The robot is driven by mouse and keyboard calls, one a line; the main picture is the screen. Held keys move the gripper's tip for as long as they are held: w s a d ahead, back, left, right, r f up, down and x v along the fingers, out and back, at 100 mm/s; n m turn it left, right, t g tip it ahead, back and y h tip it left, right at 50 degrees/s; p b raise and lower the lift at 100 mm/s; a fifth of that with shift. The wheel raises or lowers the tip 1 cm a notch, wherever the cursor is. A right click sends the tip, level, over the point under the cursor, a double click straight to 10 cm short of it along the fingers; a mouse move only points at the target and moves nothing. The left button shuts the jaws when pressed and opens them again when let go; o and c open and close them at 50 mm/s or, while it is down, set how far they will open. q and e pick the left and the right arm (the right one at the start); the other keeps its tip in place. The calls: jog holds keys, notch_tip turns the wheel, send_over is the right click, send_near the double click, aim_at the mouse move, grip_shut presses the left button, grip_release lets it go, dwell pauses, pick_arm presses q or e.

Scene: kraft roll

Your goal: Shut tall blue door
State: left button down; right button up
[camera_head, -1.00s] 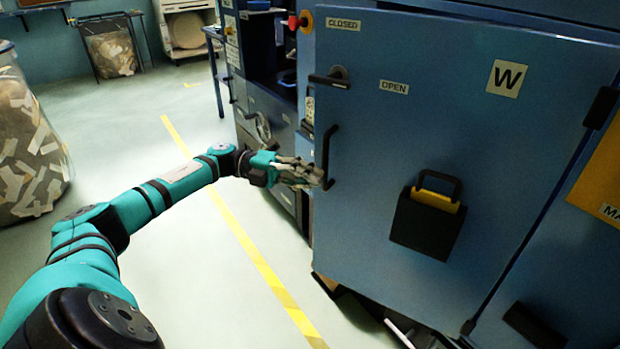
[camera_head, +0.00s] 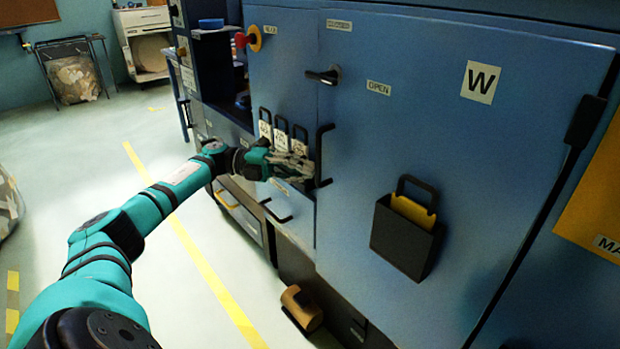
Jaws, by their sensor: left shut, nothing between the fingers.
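The tall blue door (camera_head: 440,130) carries a white "W" sign and fills the right half of the head view. Its front now looks close to in line with the cabinet; I cannot tell whether it sits fully flush. A black upright pull handle (camera_head: 323,155) is at its left edge. Above it a black lever (camera_head: 324,76) lies roughly level, near an "OPEN" label (camera_head: 379,88) and below a faint "CLOSED" label (camera_head: 339,25). My left gripper (camera_head: 309,169) is shut and empty, its fingertips beside the pull handle; contact is unclear. My right gripper is not in view.
A black holder (camera_head: 408,240) with a yellow insert hangs on the door. A red knob (camera_head: 241,40) and several black-handled pieces (camera_head: 281,133) are left of the door. A brown roll (camera_head: 302,306) lies low by the cabinet. Pale floor (camera_head: 90,200) at left is clear.

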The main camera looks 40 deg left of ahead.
pick_arm(q)
jog(key=shift+w+a+r, duration=0.1)
jog(key=shift+w+r, duration=0.05)
jog(key=shift+w, duration=0.15)
jog(key=shift+w, duration=0.1)
jog(key=shift+w, duration=0.2)
